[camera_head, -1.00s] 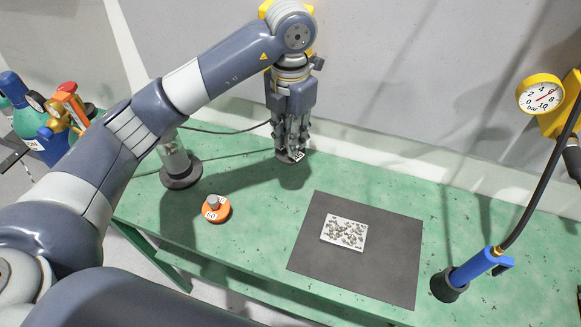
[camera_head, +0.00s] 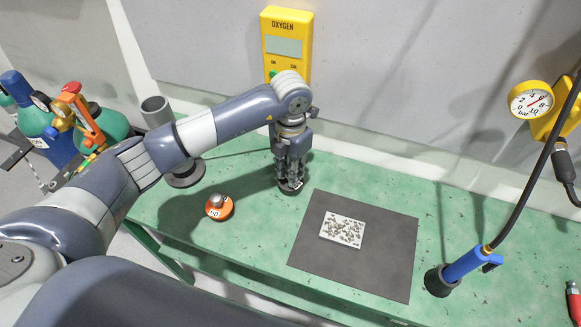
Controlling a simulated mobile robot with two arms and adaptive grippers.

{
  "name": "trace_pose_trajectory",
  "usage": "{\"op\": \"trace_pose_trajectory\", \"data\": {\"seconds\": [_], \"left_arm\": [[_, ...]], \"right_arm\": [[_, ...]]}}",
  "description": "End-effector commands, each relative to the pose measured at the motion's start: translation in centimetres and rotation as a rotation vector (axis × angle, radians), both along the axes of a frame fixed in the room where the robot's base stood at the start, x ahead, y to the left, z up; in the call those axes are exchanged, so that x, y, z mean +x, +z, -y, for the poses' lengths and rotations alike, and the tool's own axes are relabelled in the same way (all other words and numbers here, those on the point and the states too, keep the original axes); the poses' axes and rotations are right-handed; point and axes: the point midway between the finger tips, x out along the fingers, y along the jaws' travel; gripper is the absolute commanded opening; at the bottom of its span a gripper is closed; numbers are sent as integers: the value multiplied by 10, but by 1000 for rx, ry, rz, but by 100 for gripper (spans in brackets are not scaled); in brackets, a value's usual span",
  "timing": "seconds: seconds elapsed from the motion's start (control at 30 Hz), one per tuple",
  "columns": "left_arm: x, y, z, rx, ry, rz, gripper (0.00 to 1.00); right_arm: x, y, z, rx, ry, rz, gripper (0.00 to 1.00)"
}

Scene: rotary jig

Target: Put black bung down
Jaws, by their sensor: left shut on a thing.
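My left gripper (camera_head: 290,180) points down over the green bench, left of the dark mat. It is shut on the black bung (camera_head: 291,189), a dark round piece with a small white label, mostly hidden by the fingers. The bung is at or close to the bench surface; I cannot tell whether it touches. My right gripper is not in view.
An orange bung (camera_head: 219,208) with a grey knob sits to the left. A grey stand (camera_head: 185,176) is behind it. A dark mat (camera_head: 390,270) holds a white tray (camera_head: 326,232) of small metal pieces. A blue hose tool (camera_head: 465,265) stands right. Bench between the orange bung and mat is clear.

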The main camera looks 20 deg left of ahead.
Motion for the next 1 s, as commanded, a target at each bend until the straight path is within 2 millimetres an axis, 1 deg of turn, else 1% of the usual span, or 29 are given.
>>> {"op": "trace_pose_trajectory", "data": {"seconds": [0.1, 0.13, 0.2, 0.47, 0.6, 0.67, 0.77, 1.0], "left_arm": [[0, -4, 0, 0, 0, 0, 0], [0, -2, 0, 0, 0, 0, 29], [0, -2, 0, 0, 0, 0, 42], [0, -2, 0, 0, 0, 0, 42], [0, 3, 0, 0, 0, 0, 42], [1, 7, 0, 0, 1, 3, 42], [2, 23, 0, 0, -1, 7, 42], [1, 76, 0, 0, 0, 7, 42]], "right_arm": [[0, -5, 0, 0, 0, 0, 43], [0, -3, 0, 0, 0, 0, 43], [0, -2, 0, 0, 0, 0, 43], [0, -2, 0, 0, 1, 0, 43], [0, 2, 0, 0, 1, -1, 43], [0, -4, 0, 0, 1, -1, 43], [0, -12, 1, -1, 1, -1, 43], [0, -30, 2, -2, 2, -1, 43]]}}
